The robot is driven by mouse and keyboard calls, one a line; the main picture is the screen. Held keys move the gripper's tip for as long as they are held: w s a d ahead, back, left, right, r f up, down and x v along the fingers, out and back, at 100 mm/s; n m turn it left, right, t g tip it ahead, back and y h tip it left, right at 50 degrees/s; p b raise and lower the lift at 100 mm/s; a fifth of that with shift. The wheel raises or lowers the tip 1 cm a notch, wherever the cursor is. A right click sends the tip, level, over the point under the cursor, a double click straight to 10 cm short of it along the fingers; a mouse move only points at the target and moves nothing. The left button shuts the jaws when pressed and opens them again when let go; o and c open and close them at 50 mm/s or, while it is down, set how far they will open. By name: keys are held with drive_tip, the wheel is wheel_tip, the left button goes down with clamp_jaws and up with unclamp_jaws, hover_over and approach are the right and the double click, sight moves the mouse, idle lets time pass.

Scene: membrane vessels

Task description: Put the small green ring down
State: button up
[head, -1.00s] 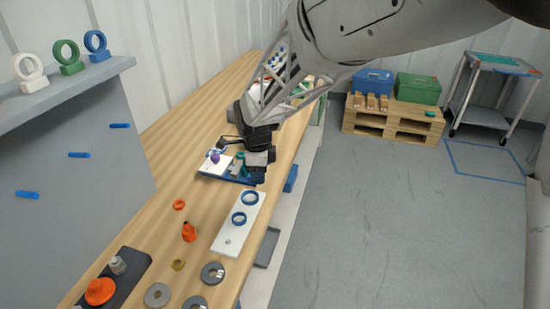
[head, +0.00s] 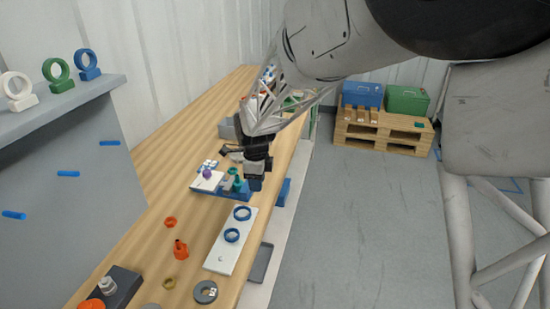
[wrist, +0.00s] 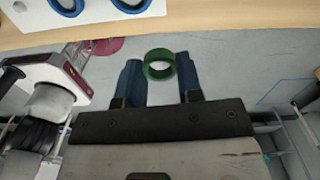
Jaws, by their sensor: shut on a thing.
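The small green ring (wrist: 146,65) is between the two blue fingertips of my gripper (wrist: 160,80) in the wrist view, which are shut on it. The floor shows behind the ring there. In the head view my gripper (head: 256,182) points down at the right side of the blue tray (head: 240,196), near the bench's right edge. I cannot make out the held ring in the head view.
A white plate (head: 219,265) with two blue rings (head: 242,213) lies on the wooden bench (head: 190,150). A shelf (head: 60,105) holds upright white, green and blue rings.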

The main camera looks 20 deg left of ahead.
drive_tip(key=w+f+m, duration=0.1)
drive_tip(key=w+f, duration=0.1)
drive_tip(key=w, duration=0.2)
drive_tip(key=w+d+f+m, duration=0.1)
drive_tip(key=w+m, duration=0.1)
drive_tip(key=w, duration=0.2)
drive_tip(key=w+d+f+m, duration=0.1)
drive_tip(key=w+f, duration=0.1)
drive_tip(key=w, duration=0.3)
drive_tip(key=shift+d+f, duration=0.15)
drive_tip(key=shift+f, duration=0.2)
drive_tip(key=shift+w+a+f, duration=0.25)
drive_tip(key=shift+w+a, duration=1)
drive_tip(key=shift+w, duration=1.1)
drive_tip(key=shift+w+a+f, duration=0.25)
drive_tip(key=shift+w+a, duration=1)
drive_tip(key=shift+w, duration=1.05)
drive_tip(key=shift+w+a+f, duration=0.25)
drive_tip(key=shift+w+a, duration=1)
drive_tip(key=shift+w, duration=1.1)
drive_tip(key=shift+f, duration=1.75)
drive_tip(key=shift+f, duration=0.1)
drive_tip(key=o, duration=0.9)
